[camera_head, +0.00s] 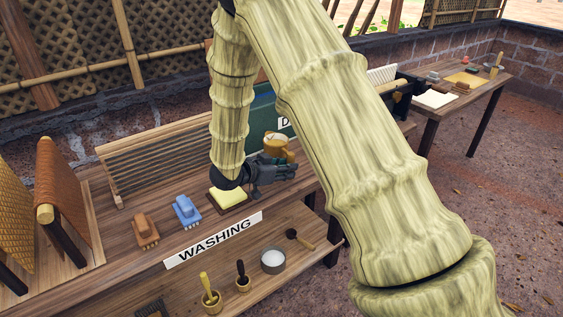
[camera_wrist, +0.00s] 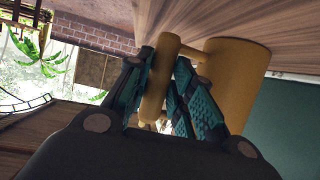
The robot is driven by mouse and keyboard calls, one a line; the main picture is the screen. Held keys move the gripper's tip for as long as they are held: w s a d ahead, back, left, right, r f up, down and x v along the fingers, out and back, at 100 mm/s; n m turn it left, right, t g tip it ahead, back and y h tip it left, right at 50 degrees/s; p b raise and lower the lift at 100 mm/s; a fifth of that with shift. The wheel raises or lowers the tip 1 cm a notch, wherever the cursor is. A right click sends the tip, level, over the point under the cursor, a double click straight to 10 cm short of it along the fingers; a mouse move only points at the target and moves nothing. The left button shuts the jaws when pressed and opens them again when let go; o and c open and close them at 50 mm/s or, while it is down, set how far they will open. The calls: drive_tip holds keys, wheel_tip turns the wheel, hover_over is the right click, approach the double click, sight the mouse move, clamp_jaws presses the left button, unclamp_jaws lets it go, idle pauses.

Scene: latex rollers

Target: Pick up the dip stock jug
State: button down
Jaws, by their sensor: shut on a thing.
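The dip stock jug is a tan, wood-coloured vessel (camera_head: 275,143) with a handle, near the right end of the washing table. In the wrist view its round body (camera_wrist: 232,85) is at the upper right and its handle (camera_wrist: 156,85) lies between the fingers. My gripper (camera_head: 277,170) is shut on the handle; it also shows in the wrist view (camera_wrist: 160,95). In the head view the fingers hide the jug's lower part, so I cannot tell whether it touches the table.
A dark green panel (camera_head: 262,112) stands behind the jug. A lower shelf holds a grey bowl (camera_head: 273,261). Another table (camera_head: 440,112) stands at right.

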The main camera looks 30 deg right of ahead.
drive_tip(key=shift+r, duration=0.25)
